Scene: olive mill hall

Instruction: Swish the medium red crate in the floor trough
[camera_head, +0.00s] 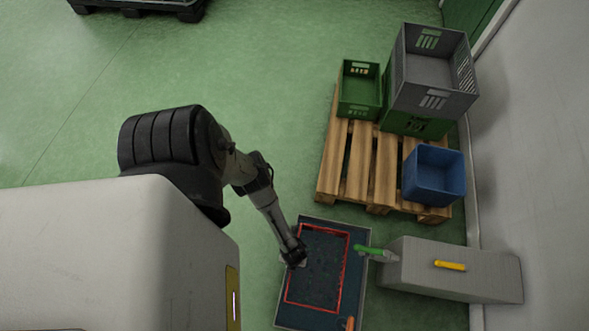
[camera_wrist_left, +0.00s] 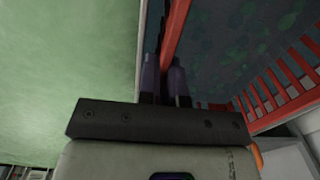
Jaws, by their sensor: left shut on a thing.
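The red crate (camera_head: 346,268) sits in the dark floor trough (camera_head: 320,221), and only its red rim shows clearly in the head view. Its inside looks dark and mottled. My left gripper (camera_head: 296,259) is at the crate's left side. In the left wrist view the fingers of my left gripper (camera_wrist_left: 164,80) are shut on the crate's rim, one on each side of it. The crate's slatted red wall (camera_wrist_left: 275,93) shows at the right there. How deep the crate sits is hard to tell. My right gripper is not in view.
A wooden pallet (camera_head: 358,165) behind the trough bears a green crate (camera_head: 360,90), stacked grey (camera_head: 430,72) and green crates, and a blue crate (camera_head: 435,175). Green floor at left is free.

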